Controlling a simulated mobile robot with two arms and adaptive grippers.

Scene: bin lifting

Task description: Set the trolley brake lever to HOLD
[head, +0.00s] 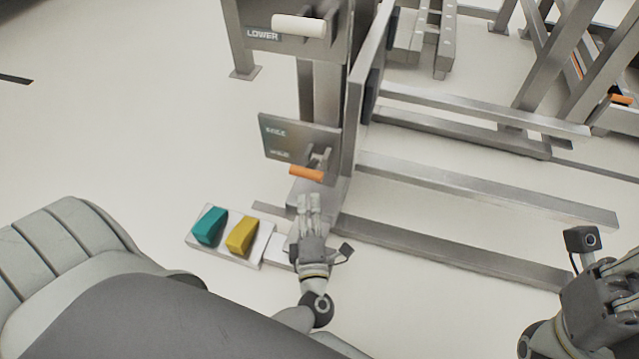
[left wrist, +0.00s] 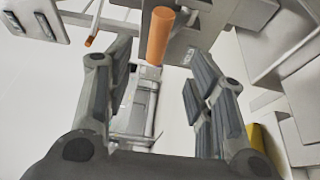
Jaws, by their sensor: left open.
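The brake lever's orange grip (head: 306,173) sticks out at the lower part of a grey label plate (head: 300,137) on the trolley post. The plate bears two small labels, one above the other, too blurred to read surely; the lever is near the lower one. My left gripper (head: 308,203) is open and empty, just below the orange grip. In the left wrist view the orange grip (left wrist: 160,35) stands ahead of my left gripper (left wrist: 160,75), roughly centred between its spread fingers, not clasped. My right gripper (head: 612,285) is at the right edge, partly cut off; its fingers are unclear.
A teal pedal (head: 210,226) and a yellow pedal (head: 242,235) sit on a white base left of my left gripper. A white handle (head: 299,26) by a LOWER label is higher on the post. Metal rails (head: 480,185) run rightward. The floor at left is clear.

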